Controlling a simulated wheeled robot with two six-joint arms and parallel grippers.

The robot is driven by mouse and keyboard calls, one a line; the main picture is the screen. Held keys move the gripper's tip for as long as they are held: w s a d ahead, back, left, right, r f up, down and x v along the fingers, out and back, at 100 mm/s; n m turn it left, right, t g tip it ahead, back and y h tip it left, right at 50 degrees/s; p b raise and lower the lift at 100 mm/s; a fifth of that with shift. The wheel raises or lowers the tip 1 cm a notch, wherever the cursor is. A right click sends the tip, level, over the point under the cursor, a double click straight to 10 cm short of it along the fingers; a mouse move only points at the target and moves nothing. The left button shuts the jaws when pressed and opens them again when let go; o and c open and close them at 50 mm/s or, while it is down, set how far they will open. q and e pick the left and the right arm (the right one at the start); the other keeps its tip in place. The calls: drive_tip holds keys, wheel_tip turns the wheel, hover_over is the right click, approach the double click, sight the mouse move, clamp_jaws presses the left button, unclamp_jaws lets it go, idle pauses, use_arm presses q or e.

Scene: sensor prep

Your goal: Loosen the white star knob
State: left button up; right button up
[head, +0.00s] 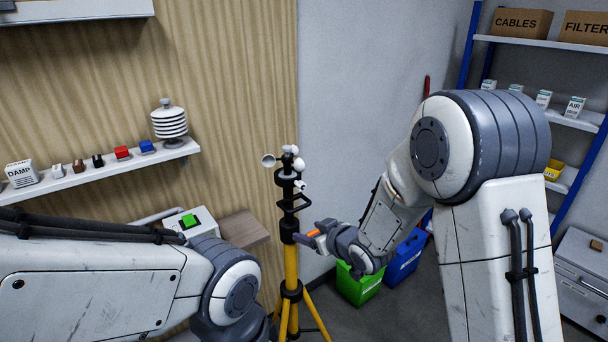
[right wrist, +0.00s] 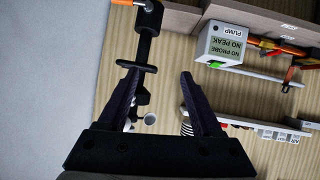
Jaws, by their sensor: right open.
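A black mast (head: 288,222) stands on a yellow tripod (head: 291,268) in the head view. A small white knob-like part (head: 301,186) sticks out to the right near its top, below white cups (head: 291,161); its star shape is too small to confirm. My right gripper (head: 308,238) is beside the mast, lower than this part. In the right wrist view it is open (right wrist: 158,75) and empty, with the mast's black ring (right wrist: 137,66) by the left finger. White parts show past the fingers there, but I cannot tell whether one is the knob. My left gripper is out of view.
An orange-tipped part (head: 314,233) is near my right gripper. A wall shelf (head: 100,172) with small blocks is at left. A green bin (head: 358,284) and a blue bin (head: 404,259) stand behind the right gripper. A blue-framed rack (head: 540,42) is at right.

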sight(303, 188)
drive_tip(key=w+d+r+t+y+p, duration=0.4)
drive_tip(key=d+r, duration=0.1)
drive_tip(key=p+x, duration=0.2)
drive_tip(key=x, duration=0.2)
drive_tip(key=p+x, duration=0.2)
drive_tip(key=x, duration=0.2)
drive_tip(key=shift+w+a, duration=0.15)
drive_tip(key=shift+a, duration=0.35)
drive_tip(key=shift+w+a+f, duration=0.1)
drive_tip(key=shift+w+a, duration=0.25)
drive_tip(key=shift+w, duration=0.15)
clamp_jaws()
